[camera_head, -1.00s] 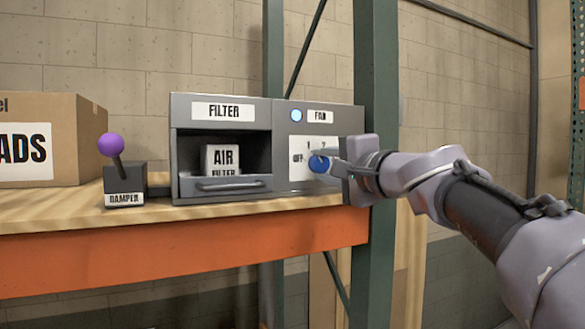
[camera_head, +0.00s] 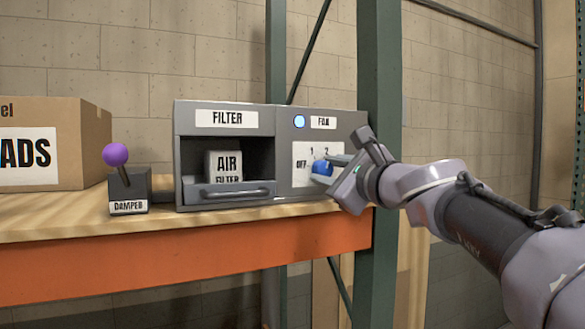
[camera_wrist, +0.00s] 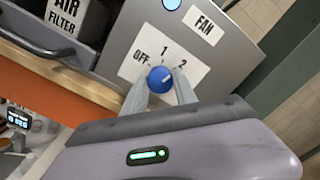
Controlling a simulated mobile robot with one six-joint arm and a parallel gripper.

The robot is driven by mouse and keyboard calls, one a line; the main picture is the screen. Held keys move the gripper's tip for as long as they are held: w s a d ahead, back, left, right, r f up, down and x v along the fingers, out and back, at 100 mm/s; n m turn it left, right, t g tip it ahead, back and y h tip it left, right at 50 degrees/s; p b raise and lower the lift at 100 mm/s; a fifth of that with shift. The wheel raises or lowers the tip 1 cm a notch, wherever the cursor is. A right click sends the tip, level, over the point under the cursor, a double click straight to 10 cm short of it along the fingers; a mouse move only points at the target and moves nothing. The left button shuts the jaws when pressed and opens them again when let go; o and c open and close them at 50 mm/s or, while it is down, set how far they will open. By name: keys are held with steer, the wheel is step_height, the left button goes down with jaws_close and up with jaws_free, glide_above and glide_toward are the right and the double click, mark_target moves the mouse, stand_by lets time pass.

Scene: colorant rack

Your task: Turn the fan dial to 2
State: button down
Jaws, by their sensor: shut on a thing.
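The fan dial (camera_head: 322,168) is a blue knob on a white plate marked OFF, 1 and 2, on the right half of a grey unit. In the wrist view the dial (camera_wrist: 160,79) sits between the two fingers. My gripper (camera_head: 330,168) is shut on the dial, with one finger on each side. The wrist view shows my gripper (camera_wrist: 160,88) rolled relative to the plate. The marks 1 and 2 are readable above the dial. I cannot tell for sure which mark the dial points at. A round pale-blue light (camera_head: 299,121) is beside the FAN label (camera_head: 323,122).
The unit's left half is an open bay labelled FILTER, holding an AIR FILTER box (camera_head: 223,163) above a drawer handle (camera_head: 235,192). A damper lever (camera_head: 116,155) with a purple ball and a cardboard box (camera_head: 95,145) stand left. A green rack post (camera_head: 378,90) rises close behind my gripper.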

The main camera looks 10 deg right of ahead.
steer(key=shift+r+m, duration=0.15)
steer(key=shift+m, duration=0.55)
steer(key=c, duration=1)
jaws_free()
steer(key=shift+o, duration=0.2)
